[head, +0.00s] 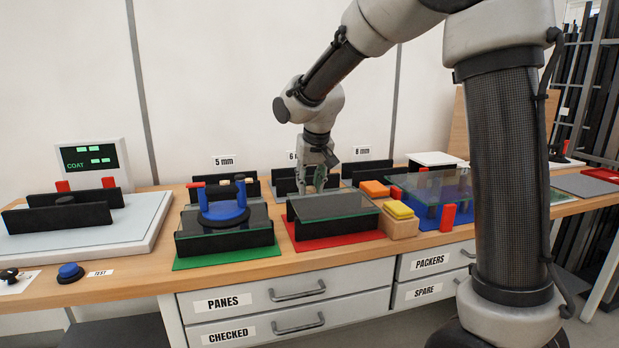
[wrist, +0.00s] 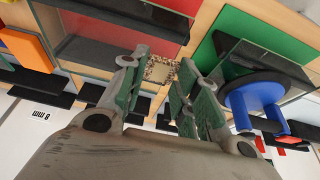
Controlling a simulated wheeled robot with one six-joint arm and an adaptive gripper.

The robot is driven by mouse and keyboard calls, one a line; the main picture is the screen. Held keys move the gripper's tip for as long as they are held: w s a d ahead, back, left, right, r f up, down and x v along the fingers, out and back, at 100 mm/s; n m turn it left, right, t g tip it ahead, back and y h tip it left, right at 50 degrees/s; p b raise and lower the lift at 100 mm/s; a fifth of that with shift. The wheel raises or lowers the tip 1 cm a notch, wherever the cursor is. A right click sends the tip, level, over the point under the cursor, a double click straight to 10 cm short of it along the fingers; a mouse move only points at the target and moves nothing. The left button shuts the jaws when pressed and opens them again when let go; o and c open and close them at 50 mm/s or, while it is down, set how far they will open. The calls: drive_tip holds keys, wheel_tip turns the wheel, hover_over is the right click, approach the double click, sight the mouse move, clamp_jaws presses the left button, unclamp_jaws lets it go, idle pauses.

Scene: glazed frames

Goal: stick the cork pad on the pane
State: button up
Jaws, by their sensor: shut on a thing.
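My gripper (head: 318,180) points down just behind the rack on the red mat (head: 326,241). In the wrist view my gripper (wrist: 158,75) is shut on a small speckled cork pad (wrist: 160,71), held between the fingertips. In the head view the pad is small and partly covered by the fingers. A clear glass pane (head: 334,207) lies on the black rack on the red mat, in front of my gripper. Its edge also shows in the wrist view (wrist: 145,18). I cannot tell how high the pad is above the bench.
A blue suction lifter (head: 222,212) stands on the rack on the green mat (head: 225,258) to the left. Orange (head: 374,188) and yellow (head: 398,209) blocks are to the right, beside another pane (head: 440,183) over blue. Black racks stand behind, along the wall.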

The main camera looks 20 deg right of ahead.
sight(313, 190)
drive_tip(key=shift+s+d+f, duration=0.1)
drive_tip(key=shift+s+d, duration=0.15)
drive_tip(key=shift+d, duration=0.05)
drive_tip(key=shift+w, duration=0.15)
drive_tip(key=shift+f, duration=1.7)
drive_tip(key=shift+f, duration=0.1)
drive_tip(key=shift+f, duration=1)
drive_tip(key=shift+f, duration=0.25)
